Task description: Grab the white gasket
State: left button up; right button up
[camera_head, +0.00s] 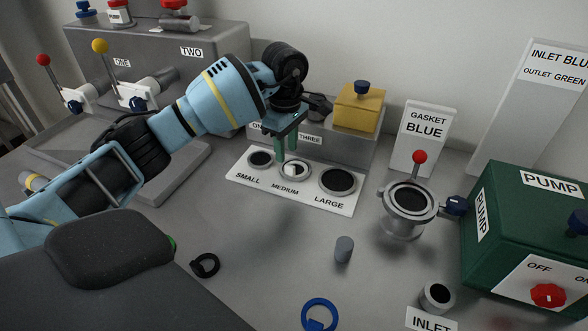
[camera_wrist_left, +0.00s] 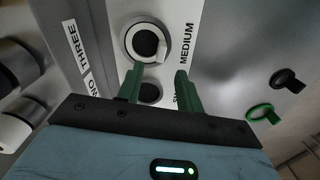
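The white gasket (camera_head: 307,170) lies on the size board (camera_head: 236,177) around the dark disc at MEDIUM. In the left wrist view it is a pale ring (camera_wrist_left: 127,40) with a small tab on one side. My left gripper (camera_head: 286,150) points down over the board, close by the MEDIUM spot, and partly covers the gasket in the head view. In the left wrist view its green fingers (camera_wrist_left: 158,72) are apart with nothing between them, and the gasket shows beyond their tips. My right gripper is not in view.
A black gasket (camera_head: 205,265) and a blue gasket (camera_head: 320,302) lie on the table; a green one (camera_wrist_left: 262,113) shows in the left wrist view. A grey peg (camera_head: 344,250), a flanged pipe (camera_head: 405,218) and the green pump (camera_head: 515,220) stand to the right. A grey block (camera_head: 345,148) stands behind the board.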

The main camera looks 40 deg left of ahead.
aim_at(288, 164)
pick_arm(q)
jog(key=shift+d+f, duration=0.15)
jog(key=shift+f, duration=2.4)
jog(key=shift+c, duration=0.2)
grip_shut()
